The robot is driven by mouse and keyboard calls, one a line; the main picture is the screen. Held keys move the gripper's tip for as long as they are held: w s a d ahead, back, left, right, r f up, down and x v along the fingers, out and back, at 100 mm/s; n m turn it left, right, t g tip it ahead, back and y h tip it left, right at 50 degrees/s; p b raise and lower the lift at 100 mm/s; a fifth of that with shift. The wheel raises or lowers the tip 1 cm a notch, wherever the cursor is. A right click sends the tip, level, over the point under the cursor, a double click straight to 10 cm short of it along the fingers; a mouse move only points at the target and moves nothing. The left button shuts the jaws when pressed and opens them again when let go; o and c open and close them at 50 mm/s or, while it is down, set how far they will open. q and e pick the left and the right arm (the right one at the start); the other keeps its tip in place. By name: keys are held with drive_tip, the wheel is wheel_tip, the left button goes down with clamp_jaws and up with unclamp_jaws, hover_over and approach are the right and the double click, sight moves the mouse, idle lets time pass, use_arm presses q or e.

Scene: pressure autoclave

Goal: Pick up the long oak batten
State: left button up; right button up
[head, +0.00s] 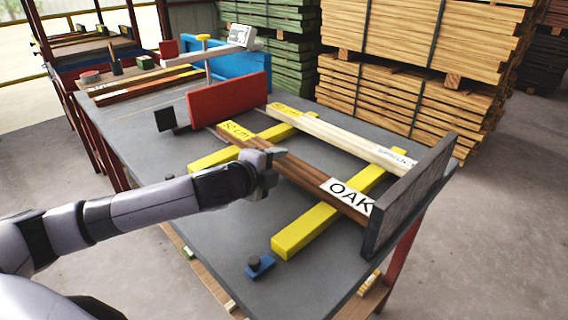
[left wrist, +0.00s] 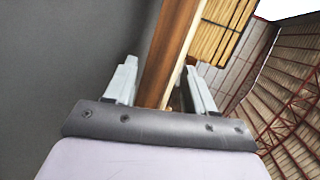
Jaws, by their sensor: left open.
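The long oak batten (head: 308,176) is dark brown, with a white OAK label and a yellow 50 cm label. It lies across two yellow bars between a red block and a grey end plate. My left gripper (head: 273,160) is at the batten's middle, its hand hiding part of the near side. In the left wrist view the open fingers (left wrist: 160,84) stand on either side of the brown batten (left wrist: 166,50), with gaps visible. Whether the fingertips reach below its top cannot be told. My right gripper is not in view.
A pale spruce batten (head: 340,138) lies parallel behind the oak one. The yellow bars (head: 310,230), red block (head: 230,97) and grey end plate (head: 408,195) surround them. A small blue piece (head: 260,267) sits near the table's front. The grey tabletop (head: 215,225) is otherwise clear there.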

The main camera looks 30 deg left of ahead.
use_arm(q)
drive_tip(key=shift+w+f, duration=0.2)
drive_tip(key=shift+w, duration=0.35)
clamp_jaws()
drive_tip(key=shift+s+f, duration=0.1)
